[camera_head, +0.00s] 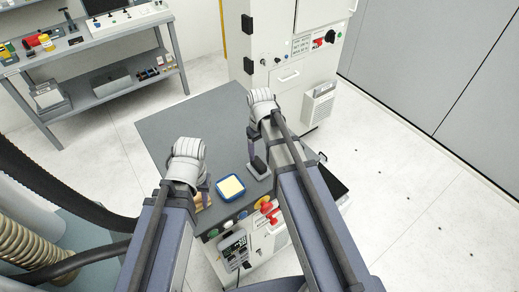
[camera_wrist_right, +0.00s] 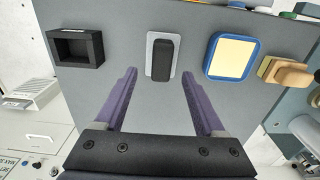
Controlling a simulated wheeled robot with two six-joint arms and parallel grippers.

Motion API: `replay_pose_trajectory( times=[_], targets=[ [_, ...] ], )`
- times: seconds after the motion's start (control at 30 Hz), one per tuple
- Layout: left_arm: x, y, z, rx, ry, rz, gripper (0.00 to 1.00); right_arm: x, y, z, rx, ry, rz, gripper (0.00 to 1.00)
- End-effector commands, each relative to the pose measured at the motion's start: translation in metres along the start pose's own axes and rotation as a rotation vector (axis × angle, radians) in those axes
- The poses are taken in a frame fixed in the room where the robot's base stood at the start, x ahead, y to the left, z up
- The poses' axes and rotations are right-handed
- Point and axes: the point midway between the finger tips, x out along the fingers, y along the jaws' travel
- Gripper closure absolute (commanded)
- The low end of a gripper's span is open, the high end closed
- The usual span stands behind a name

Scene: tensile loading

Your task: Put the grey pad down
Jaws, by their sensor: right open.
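The grey pad (camera_wrist_right: 151,61), a flat light-grey plate with an upright black block on it, rests on the grey tabletop. It also shows in the head view (camera_head: 250,171), below my right gripper (camera_head: 257,147). In the right wrist view my right gripper (camera_wrist_right: 158,76) is open, its two purple fingers apart with the pad ahead between their tips; nothing is held. My left gripper (camera_head: 205,188) is over the left front of the table beside tan wooden blocks (camera_head: 199,203); its jaws are too hidden to judge.
A blue-rimmed pad with a pale yellow top (camera_wrist_right: 232,57) lies right of the grey pad. A black open box (camera_wrist_right: 96,47) stands to its left. Coloured buttons (camera_head: 265,207) line the table's front. The back of the tabletop (camera_head: 190,118) is clear. A white cabinet (camera_head: 285,40) stands behind.

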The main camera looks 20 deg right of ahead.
Motion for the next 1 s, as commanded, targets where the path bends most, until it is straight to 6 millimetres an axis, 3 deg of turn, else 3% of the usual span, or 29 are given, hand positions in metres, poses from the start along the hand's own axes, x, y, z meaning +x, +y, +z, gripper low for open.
replay_pose_trajectory(
  times=[0.2,0.27,0.43,0.6,0.73,1.0],
  targets=[
    [-0.003,0.000,0.000,0.001,0.000,0.000,0.62,-0.003,-0.009,0.004,-0.002,-0.003,0.002,0.28],
    [-0.003,0.000,0.000,0.001,0.000,0.000,0.62,-0.003,-0.027,0.013,-0.004,-0.011,0.008,0.28],
    [-0.003,0.000,0.000,0.001,0.000,0.000,0.62,-0.004,-0.099,0.055,0.002,-0.040,0.044,0.28],
    [-0.003,0.000,0.000,0.001,0.000,0.000,0.62,-0.004,-0.141,0.088,0.017,-0.056,0.079,0.28],
    [-0.003,0.000,0.000,0.001,0.000,0.000,0.62,-0.004,-0.152,0.096,0.026,-0.060,0.092,0.28],
    [-0.003,0.000,0.000,0.001,0.000,0.000,0.62,-0.004,-0.152,0.095,0.028,-0.061,0.093,0.28]
  ],
)
